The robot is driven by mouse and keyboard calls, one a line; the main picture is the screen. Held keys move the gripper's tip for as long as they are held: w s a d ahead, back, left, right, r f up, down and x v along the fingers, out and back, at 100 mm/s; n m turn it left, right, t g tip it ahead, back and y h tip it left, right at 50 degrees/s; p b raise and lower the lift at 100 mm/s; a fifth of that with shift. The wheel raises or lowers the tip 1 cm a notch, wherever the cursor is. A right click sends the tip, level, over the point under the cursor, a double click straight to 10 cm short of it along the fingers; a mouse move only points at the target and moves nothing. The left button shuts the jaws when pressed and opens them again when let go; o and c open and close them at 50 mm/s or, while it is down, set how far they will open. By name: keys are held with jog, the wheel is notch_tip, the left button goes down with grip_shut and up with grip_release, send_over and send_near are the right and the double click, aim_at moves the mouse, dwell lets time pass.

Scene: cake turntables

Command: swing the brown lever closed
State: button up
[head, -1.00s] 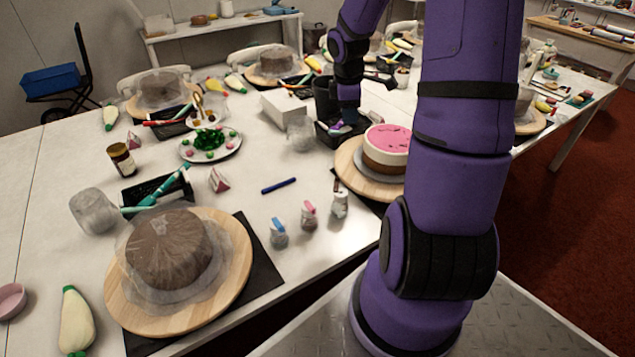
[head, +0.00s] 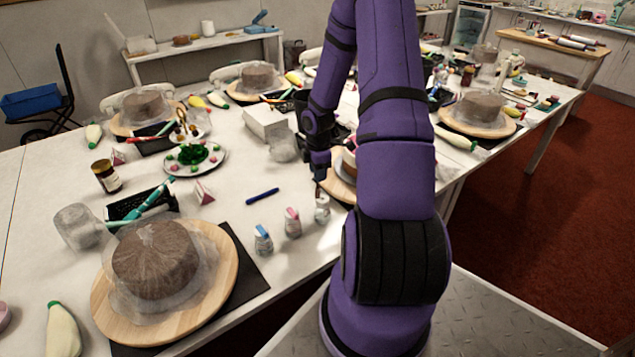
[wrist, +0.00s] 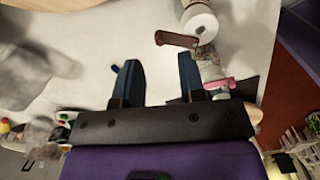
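The brown lever (wrist: 176,40) shows in the wrist view. It sticks out to the left from near the lower edge of a small white container (wrist: 198,20). In the head view the container (head: 322,210) stands near the table's front edge, and the lever is too small to make out well. My gripper (wrist: 158,68) is open and empty, with its two dark blue fingers apart. The lever lies just beyond the fingertips in the wrist view, not between them. In the head view my gripper (head: 319,170) hangs just above the container.
Two similar small containers, with a pink top (head: 292,222) and a blue top (head: 263,240), stand to the left. A blue pen (head: 262,195) lies behind them. A cake on a wooden turntable (head: 222,285) is at the front left. Another turntable (head: 338,188) is behind my arm.

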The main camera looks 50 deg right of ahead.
aim_at(318, 191)
jog(key=shift+f, duration=2.15)
grip_shut()
